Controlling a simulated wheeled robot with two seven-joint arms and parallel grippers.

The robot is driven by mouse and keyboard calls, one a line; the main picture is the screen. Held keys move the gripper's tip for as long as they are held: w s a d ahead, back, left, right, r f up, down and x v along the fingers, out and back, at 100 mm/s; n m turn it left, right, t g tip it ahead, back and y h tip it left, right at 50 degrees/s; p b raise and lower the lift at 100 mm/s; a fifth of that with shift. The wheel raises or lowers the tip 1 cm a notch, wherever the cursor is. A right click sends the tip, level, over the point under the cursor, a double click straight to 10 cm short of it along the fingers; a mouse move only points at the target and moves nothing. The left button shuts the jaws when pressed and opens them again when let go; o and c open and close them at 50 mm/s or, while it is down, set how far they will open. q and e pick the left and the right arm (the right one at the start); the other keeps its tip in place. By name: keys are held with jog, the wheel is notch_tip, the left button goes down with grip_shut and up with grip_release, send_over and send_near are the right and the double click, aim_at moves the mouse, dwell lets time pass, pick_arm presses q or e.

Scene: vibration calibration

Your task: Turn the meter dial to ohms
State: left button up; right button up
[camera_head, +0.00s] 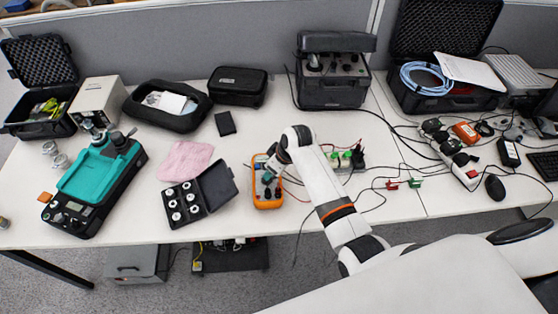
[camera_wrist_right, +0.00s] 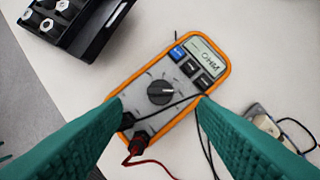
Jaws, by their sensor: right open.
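The multimeter (camera_head: 267,203) is orange-edged with a grey face and lies on the table in front of my right arm. In the right wrist view, the meter (camera_wrist_right: 136,83) shows its round dark dial (camera_wrist_right: 161,92) near the middle, with a light pointer mark. Its display (camera_wrist_right: 203,57) appears to read OHM. My right gripper (camera_wrist_right: 160,106) is open, its green fingers on either side of the dial and apart from it. In the head view the right gripper (camera_head: 270,175) hangs over the meter and hides part of it. My left gripper is not in view.
Red and black leads plug into the meter's lower end. An open black case (camera_head: 211,190) with silver weights lies left of the meter. A pink cloth (camera_head: 186,160) and a teal device (camera_head: 95,178) are farther left. Cables and small clips (camera_head: 415,183) lie to the right.

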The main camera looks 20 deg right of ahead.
jog(key=v, duration=0.5)
dwell(0.4)
